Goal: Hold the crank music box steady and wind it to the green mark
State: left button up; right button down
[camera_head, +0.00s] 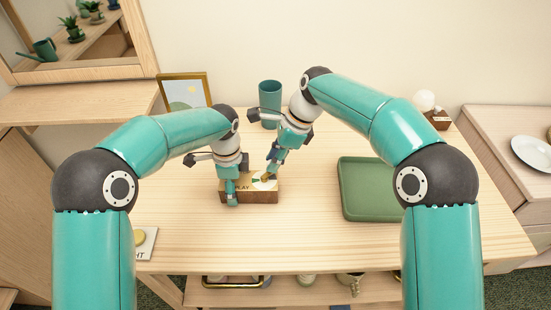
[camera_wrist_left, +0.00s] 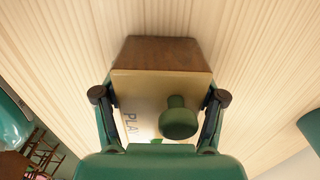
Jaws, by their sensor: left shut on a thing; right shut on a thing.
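The music box (camera_head: 262,197) is a small brown wooden block with a cream top lettered PLAY, upright near the middle of the table. My left gripper (camera_head: 231,194) is shut on its left part; in the left wrist view its fingers flank the box (camera_wrist_left: 165,54). My right gripper (camera_head: 268,172) is shut on the small brass-coloured crank (camera_head: 266,177) at the box's right part. The right fingertips partly hide the crank and dial.
A green tray (camera_head: 346,205) lies right of the box. A teal cup (camera_head: 270,104) and a picture frame (camera_head: 207,89) stand behind. A card with a yellow disc (camera_head: 147,244) lies front left. A white-globed lamp (camera_head: 425,101) stands back right. The table front is mostly clear.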

jog(key=n, duration=0.2)
jog(key=shift+w+a+n+g, duration=0.25)
jog(key=shift+w+n+g, duration=0.05)
jog(key=shift+w+g, duration=0.1)
jog(key=shift+w+a+n+g, duration=0.15)
jog(key=shift+n+g, duration=0.1)
jog(key=shift+n, duration=0.4)
jog(key=shift+w+a+n+g, duration=0.15)
jog(key=shift+n+g, duration=0.1)
jog(key=shift+n, duration=0.4)
jog(key=shift+s+h, duration=0.1)
jog(key=shift+h, duration=0.2)
jog(key=c, duration=1)
grip_release()
jog(key=shift+o, duration=0.2)
jog(key=shift+s, duration=0.1)
jog(key=shift+m, duration=0.3)
